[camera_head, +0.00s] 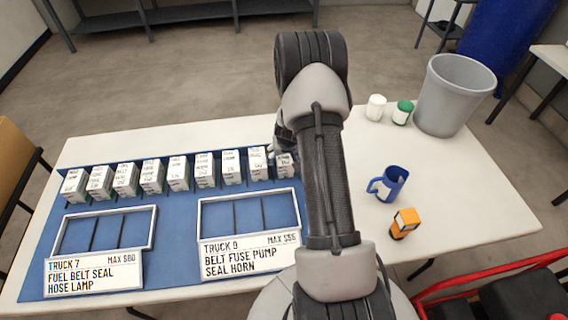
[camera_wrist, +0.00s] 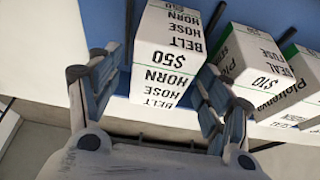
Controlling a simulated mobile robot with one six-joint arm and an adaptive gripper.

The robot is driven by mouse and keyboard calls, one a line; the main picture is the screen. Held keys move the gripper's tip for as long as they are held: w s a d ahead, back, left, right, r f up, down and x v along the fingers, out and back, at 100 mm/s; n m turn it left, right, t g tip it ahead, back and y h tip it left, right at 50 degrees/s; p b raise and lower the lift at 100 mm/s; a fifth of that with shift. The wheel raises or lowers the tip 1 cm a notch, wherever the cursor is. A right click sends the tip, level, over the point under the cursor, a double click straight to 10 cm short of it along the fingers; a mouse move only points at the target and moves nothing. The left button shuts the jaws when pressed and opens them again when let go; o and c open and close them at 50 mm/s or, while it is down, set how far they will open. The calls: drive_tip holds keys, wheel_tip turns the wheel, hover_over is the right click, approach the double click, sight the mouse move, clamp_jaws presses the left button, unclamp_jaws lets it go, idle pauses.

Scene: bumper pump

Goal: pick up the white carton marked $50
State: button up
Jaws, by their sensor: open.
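The white carton marked $50 (camera_wrist: 168,52) shows in the wrist view, upside down, with the words belt, hose and horn on its faces. My gripper (camera_wrist: 155,85) is open, with one finger on each side of this carton. I cannot tell whether the fingers touch it. In the head view it appears to be the rightmost carton (camera_head: 285,168) of the row, beside my arm and partly hidden. My gripper (camera_head: 280,143) is mostly hidden behind my arm there.
A neighbouring carton marked $10 (camera_wrist: 252,58) stands close beside one finger. More white cartons (camera_head: 152,174) stand in a row on the blue mat (camera_head: 175,245). Two framed trays, Truck 7 (camera_head: 150,230) and Truck 9 (camera_head: 200,222), lie in front. A blue mug (camera_head: 390,183) stands to the right.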

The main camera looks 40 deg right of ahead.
drive_tip(key=x, duration=0.2)
drive_tip(key=shift+f, duration=0.3)
drive_tip(key=shift+c, duration=0.3)
drive_tip(key=shift+r, duration=0.1)
drive_tip(key=c, duration=1.3)
